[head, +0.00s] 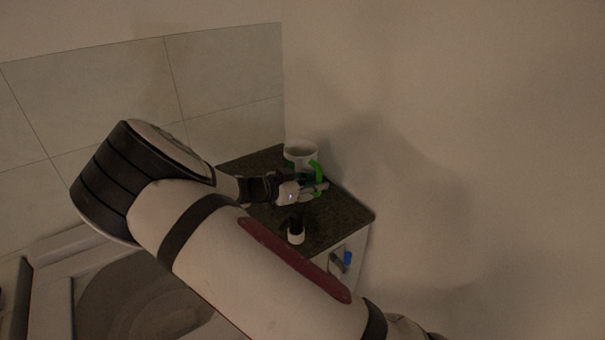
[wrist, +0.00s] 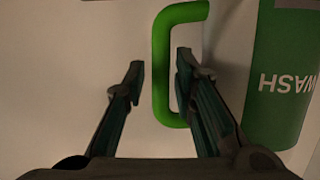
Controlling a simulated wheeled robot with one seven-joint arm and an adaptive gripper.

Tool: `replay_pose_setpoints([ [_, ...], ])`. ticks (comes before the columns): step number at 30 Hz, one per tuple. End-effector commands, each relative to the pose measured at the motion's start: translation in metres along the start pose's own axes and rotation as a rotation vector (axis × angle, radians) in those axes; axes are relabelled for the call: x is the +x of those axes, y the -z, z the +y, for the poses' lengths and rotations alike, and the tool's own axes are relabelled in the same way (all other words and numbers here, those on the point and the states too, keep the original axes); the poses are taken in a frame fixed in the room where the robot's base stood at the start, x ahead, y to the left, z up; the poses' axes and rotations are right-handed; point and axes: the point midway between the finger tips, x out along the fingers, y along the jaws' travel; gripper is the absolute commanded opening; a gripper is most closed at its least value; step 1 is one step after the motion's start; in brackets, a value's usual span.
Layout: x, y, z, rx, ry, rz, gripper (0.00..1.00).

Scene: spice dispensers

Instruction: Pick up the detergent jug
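The detergent jug (head: 299,151) is white with a green handle and stands on the dark counter near the corner in the head view. In the wrist view its green handle (wrist: 181,14) is close ahead. A green panel with upside-down "WASH" lettering (wrist: 284,84), apparently the jug's label, is at the right. My gripper (wrist: 160,61) is open, with one finger on each side of the handle's upright bar. Gaps show between fingers and bar. In the head view my gripper (head: 312,189) is at the handle and partly covers it.
The dark counter (head: 344,214) ends at a front edge on the right. A small dark and white container (head: 296,234) stands on it nearer the camera. A blue item (head: 347,258) is at the white cabinet front. Walls stand close behind and right of the jug.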

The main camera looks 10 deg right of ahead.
Motion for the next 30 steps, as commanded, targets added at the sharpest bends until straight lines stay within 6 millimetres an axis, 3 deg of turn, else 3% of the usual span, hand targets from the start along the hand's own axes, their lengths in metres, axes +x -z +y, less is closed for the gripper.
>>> replay_pose_setpoints([
  [4, 0.0126, -0.0005, -0.0001, 0.001, 0.000, -0.001, 0.25],
  [11, 0.0142, -0.0007, -0.0006, 0.001, 0.001, -0.001, 0.25],
  [15, 0.0141, -0.0005, -0.0006, 0.001, 0.001, -0.001, 0.00],
  [30, 0.0139, 0.0019, -0.0008, 0.003, 0.001, 0.002, 0.00],
])
